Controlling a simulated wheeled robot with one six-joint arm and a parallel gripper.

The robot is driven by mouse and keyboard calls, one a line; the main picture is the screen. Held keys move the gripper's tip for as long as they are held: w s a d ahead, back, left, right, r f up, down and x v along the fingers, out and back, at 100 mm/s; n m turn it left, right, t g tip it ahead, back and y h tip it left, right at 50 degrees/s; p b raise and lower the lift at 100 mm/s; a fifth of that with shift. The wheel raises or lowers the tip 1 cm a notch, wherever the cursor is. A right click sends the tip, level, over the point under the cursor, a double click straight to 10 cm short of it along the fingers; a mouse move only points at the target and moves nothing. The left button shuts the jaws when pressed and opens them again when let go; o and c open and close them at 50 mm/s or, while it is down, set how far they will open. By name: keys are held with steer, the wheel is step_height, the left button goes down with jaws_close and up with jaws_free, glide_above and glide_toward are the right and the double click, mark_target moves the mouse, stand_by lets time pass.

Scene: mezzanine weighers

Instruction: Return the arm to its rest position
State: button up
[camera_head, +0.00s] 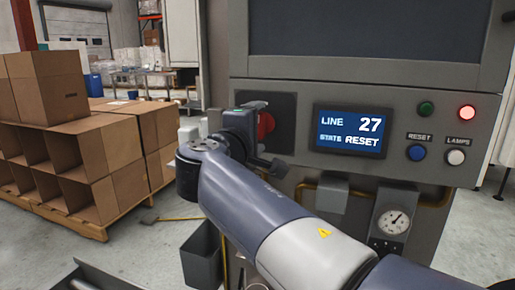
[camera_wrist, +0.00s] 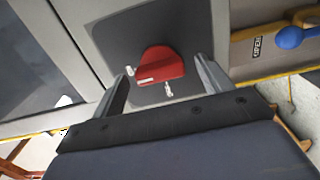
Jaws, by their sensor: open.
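My arm reaches forward from the bottom right of the head view. My gripper (camera_wrist: 168,88) is open in the wrist view, with its two fingers apart and nothing between them. Beyond the fingers is a red switch handle (camera_wrist: 160,65) on a dark plate; I cannot tell the exact gap to it. In the head view the same red handle (camera_head: 266,126) shows just right of my wrist, partly hidden by it. The grey control panel (camera_head: 290,95) has a screen (camera_head: 349,131) reading "LINE 27 STATE RESET".
A lit red lamp (camera_head: 467,112), green button (camera_head: 426,108), blue button (camera_head: 417,152) and white button (camera_head: 456,157) are on the panel. A gauge (camera_head: 393,222) sits below. Cardboard boxes (camera_head: 110,150) on a pallet stand left. A grey bin (camera_head: 201,258) is below my arm.

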steer(key=shift+s, duration=0.1)
steer(key=v, duration=1)
steer(key=w+d+n+p, duration=0.3)
steer(key=w+n+p, duration=0.6)
steer(key=n+p, duration=0.8)
steer(key=p, duration=0.6)
steer(key=shift+w+d+n, duration=0.2)
steer(key=shift+w+n, duration=0.1)
steer(key=shift+n, duration=0.1)
stand_by(0.6)
